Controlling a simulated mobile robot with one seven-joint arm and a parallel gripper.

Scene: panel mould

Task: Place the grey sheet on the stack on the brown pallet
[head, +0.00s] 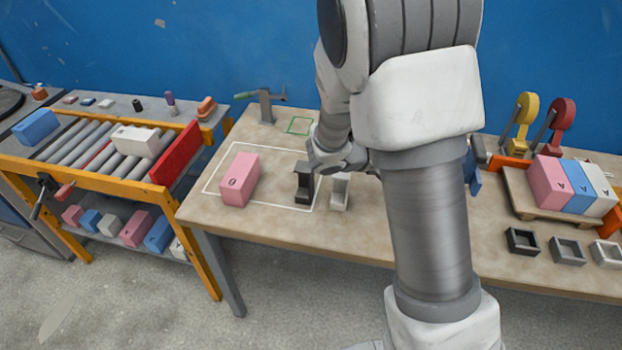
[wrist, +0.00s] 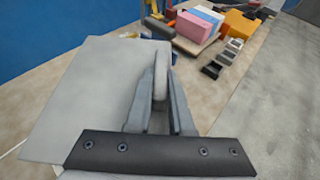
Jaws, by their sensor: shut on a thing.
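The grey sheet (wrist: 78,97) fills the left of the wrist view as a large, flat, pale grey surface. My gripper (wrist: 160,80) is shut on a pale upright part that appears to belong to the sheet. Whether the sheet touches the table cannot be told. In the head view my own arm hides the fingertips and the sheet. The brown pallet (head: 518,194) is on the table at the right. It bears a pink block (head: 551,182), a blue block (head: 576,187) and a white block (head: 602,190), side by side. The blocks also show beyond my gripper in the wrist view (wrist: 198,27).
Three small open moulds (head: 523,241) line the front edge near the pallet. Yellow (head: 524,108) and red (head: 562,113) levers stand behind it. A pink block (head: 240,179) and a dark bracket (head: 303,184) are on the table's left. A roller rack (head: 95,150) stands farther left.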

